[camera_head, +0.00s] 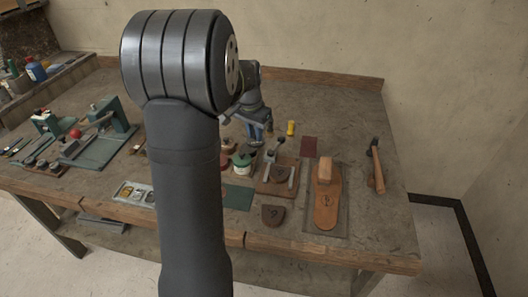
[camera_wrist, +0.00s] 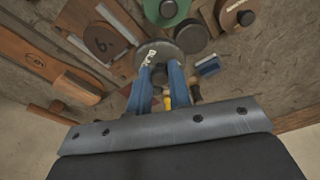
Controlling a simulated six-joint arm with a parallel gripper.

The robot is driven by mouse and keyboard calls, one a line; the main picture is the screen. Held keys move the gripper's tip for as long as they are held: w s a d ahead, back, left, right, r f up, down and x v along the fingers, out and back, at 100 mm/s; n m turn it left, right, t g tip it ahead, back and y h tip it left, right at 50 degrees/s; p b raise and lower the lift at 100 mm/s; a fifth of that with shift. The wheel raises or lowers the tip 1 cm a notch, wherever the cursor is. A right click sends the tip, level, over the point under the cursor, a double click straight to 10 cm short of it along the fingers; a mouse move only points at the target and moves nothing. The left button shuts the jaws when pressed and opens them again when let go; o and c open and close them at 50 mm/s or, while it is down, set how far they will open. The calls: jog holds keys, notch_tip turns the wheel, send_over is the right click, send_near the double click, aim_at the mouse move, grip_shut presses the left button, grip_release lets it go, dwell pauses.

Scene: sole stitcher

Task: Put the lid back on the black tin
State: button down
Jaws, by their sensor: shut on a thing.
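My gripper (camera_wrist: 160,76) points down over the bench, its blue fingers closed on the dark round lid (camera_wrist: 180,52), which bears white lettering starting "BLA". In the head view my gripper (camera_head: 261,138) is above the bench, right of the large arm link; the lid is too small to make out there. A dark round thing (camera_wrist: 191,37) sits just beyond the lid in the wrist view; I cannot tell for sure whether it is the black tin. A green tin (camera_wrist: 165,10) stands farther off, and also shows in the head view (camera_head: 242,161).
A brown sole with a wooden block (camera_head: 326,200) lies at the right, with a hammer (camera_head: 376,165) beyond it. A dark brown leather piece (camera_head: 273,215) lies near the front. A yellow spool (camera_head: 291,128) stands behind. My arm hides part of the bench.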

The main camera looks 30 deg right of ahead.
jog(key=n, duration=0.1)
send_over(248, 147)
jog(key=f, duration=0.1)
jog(key=shift+s+a+f, duration=0.1)
jog(key=shift+f, duration=1.5)
jog(key=shift+s+a+f, duration=0.1)
jog(key=shift+f, duration=1.5)
jog(key=shift+f, duration=0.15)
jog(key=c, duration=0.8)
grip_release()
jog(key=shift+o, duration=0.2)
notch_tip(248, 147, up, 7)
